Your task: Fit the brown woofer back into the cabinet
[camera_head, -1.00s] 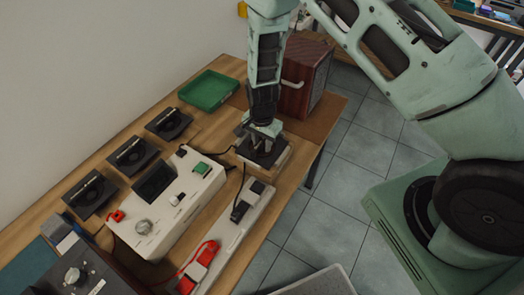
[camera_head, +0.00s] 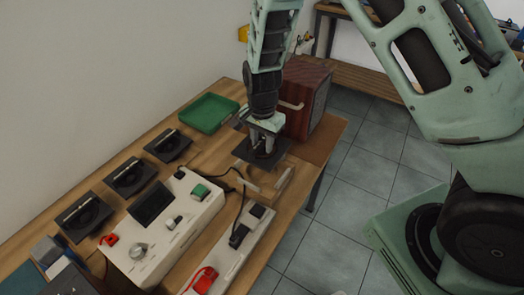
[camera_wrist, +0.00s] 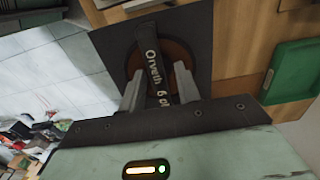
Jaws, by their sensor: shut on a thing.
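My gripper (camera_head: 263,143) is shut on the brown woofer (camera_head: 246,152), holding it by a bar across its middle. In the wrist view the woofer (camera_wrist: 200,25) shows a dark square plate, a brown round cone and a bar lettered "Orveth 6" with the rest cut off. The woofer hangs just above a light wooden cradle (camera_head: 285,187), apart from it as far as I can tell. The reddish-brown cabinet (camera_head: 308,90) stands behind and to the right, with a pale handle on its near side. Its opening is not clearly visible.
Three dark square units with round cones (camera_head: 130,178) lie along the wall side. A green tray (camera_head: 208,111) lies left of the cabinet. A white tester (camera_head: 165,235) and a power strip (camera_head: 240,240) with cables fill the front. Floor lies beyond the table's right edge.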

